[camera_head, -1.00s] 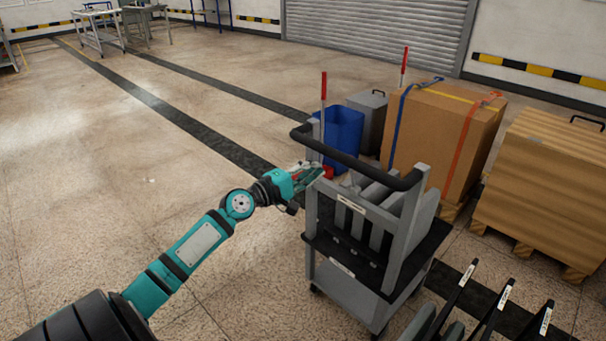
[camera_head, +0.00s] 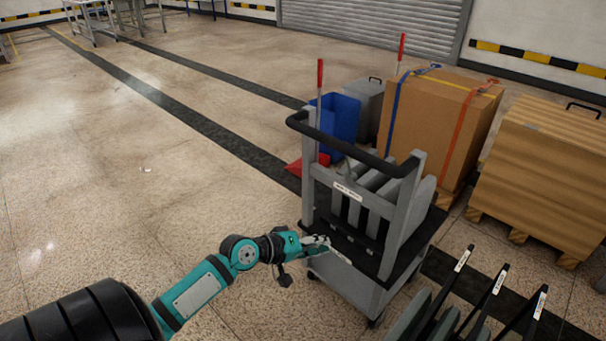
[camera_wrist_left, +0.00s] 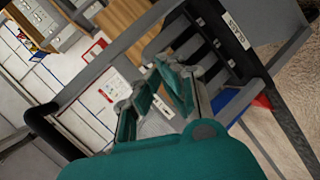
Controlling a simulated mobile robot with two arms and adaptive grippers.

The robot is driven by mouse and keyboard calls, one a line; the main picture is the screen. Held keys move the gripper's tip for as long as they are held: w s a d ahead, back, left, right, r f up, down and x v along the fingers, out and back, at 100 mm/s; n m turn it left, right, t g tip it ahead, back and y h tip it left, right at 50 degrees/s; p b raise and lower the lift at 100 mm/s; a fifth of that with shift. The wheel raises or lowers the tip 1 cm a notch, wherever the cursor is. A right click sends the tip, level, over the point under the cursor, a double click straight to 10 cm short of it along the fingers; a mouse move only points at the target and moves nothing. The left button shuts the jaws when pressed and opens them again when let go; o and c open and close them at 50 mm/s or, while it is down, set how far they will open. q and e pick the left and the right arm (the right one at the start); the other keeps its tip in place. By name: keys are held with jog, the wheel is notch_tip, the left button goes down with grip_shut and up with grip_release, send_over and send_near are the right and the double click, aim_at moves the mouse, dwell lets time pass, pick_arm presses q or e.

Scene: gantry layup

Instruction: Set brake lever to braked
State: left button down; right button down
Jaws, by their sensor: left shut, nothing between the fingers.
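The grey cart (camera_head: 408,205) has a black push handle (camera_head: 345,148) and stands right of centre in the head view. I cannot pick out a brake lever on it in either view. My left gripper (camera_head: 326,243) is at the cart's left side, near the front edge of its black shelf. It is shut and empty. In the wrist view the left gripper (camera_wrist_left: 158,85) shows its teal and grey fingers in front of the cart's frame (camera_wrist_left: 110,55). I cannot tell whether they touch the cart. My right gripper is not in view.
Behind the cart stand a blue bin (camera_head: 340,115), a red dustpan (camera_head: 300,165) and a strapped cardboard box (camera_head: 435,125). A wooden crate (camera_head: 545,170) is at the right. Black labelled bars (camera_head: 488,295) stand at the lower right. The floor left of the cart is clear.

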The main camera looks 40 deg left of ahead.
pick_arm(q)
jog(key=s+d+f+m+g+y, duration=0.2)
jog(key=s+d+f+m+g, duration=0.2)
jog(key=s, duration=0.7)
jog(key=s+d+f+m+g+y, duration=0.2)
jog(key=s+d+f+m+g, duration=0.3)
jog(key=s+d+f+m, duration=0.2)
jog(key=s+d+f, duration=0.2)
jog(key=s+f, duration=0.2)
jog(key=f, duration=0.1)
jog(key=shift+s+f+m+y, duration=0.3)
jog(key=shift+s+m, duration=0.05)
jog(key=shift+m, duration=0.05)
